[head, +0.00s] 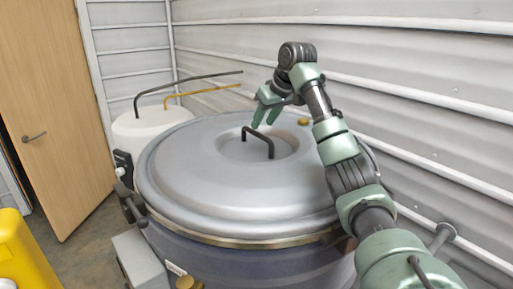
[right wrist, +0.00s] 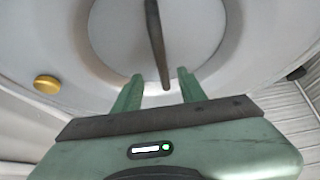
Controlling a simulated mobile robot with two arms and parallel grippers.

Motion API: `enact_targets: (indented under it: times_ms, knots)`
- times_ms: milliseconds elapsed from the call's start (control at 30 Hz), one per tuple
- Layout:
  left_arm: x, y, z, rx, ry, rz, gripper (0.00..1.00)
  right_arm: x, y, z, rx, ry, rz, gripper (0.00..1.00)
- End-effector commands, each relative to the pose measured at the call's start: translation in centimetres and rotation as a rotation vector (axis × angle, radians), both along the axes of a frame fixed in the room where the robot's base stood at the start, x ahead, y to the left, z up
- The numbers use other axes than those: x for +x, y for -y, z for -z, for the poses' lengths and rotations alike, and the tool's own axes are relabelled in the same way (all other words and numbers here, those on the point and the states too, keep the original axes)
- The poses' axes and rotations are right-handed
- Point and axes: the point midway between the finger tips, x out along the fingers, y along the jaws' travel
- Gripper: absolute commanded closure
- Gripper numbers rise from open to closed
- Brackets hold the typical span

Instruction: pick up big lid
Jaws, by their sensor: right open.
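The big lid (head: 210,183) is a round grey metal lid lying on the large hopper drum (head: 245,262). A dark bar handle (head: 259,139) stands up in its recessed centre. My right gripper (head: 263,118) is open and empty, above the lid just behind the handle. In the right wrist view the gripper (right wrist: 158,82) has its two green fingers apart, with the end of the dark handle (right wrist: 155,40) showing between and beyond the tips. The lid surface (right wrist: 85,75) fills most of that view. I cannot tell whether the fingers touch the handle. My left gripper is not in view.
A white barrel (head: 145,130) with a black and a yellow pipe stands behind left. A ribbed wall (head: 440,110) is close on the right. A wooden door (head: 60,110) and a yellow container (head: 22,255) are at left. A brass knob (right wrist: 47,84) sits near the lid's rim.

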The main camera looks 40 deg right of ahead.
Motion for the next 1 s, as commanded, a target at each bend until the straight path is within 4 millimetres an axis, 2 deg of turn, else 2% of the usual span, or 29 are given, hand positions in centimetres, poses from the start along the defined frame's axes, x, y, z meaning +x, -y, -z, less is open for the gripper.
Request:
enact_targets:
  times_ms: [100, 267, 400, 533, 700, 833, 967, 1000]
  knots:
    - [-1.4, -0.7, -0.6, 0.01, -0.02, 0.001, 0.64, 0.7, 0.0, 1.0, 0.001, -0.005, -0.001, 0.59]
    - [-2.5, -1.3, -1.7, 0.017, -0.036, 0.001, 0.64, 1.6, 0.1, 2.5, 0.002, -0.006, -0.001, 0.59]
    - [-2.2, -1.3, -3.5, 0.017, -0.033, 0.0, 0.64, 2.6, 0.2, 4.2, 0.002, -0.008, -0.001, 0.59]
    - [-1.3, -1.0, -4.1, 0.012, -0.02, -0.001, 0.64, 3.6, 0.3, 5.7, 0.001, -0.005, -0.001, 0.59]
    - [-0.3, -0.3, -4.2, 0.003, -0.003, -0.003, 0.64, 3.9, 0.4, 6.4, 0.0, -0.001, 0.0, 0.59]
    - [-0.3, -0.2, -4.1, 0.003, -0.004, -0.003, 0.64, 3.9, 0.4, 6.4, 0.0, -0.001, 0.0, 0.59]
    - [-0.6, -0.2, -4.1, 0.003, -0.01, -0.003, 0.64, 3.9, 0.4, 6.4, 0.0, -0.001, 0.0, 0.95]
    - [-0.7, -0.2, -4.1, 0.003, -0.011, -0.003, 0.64, 3.9, 0.4, 6.4, 0.0, -0.001, 0.0, 1.0]
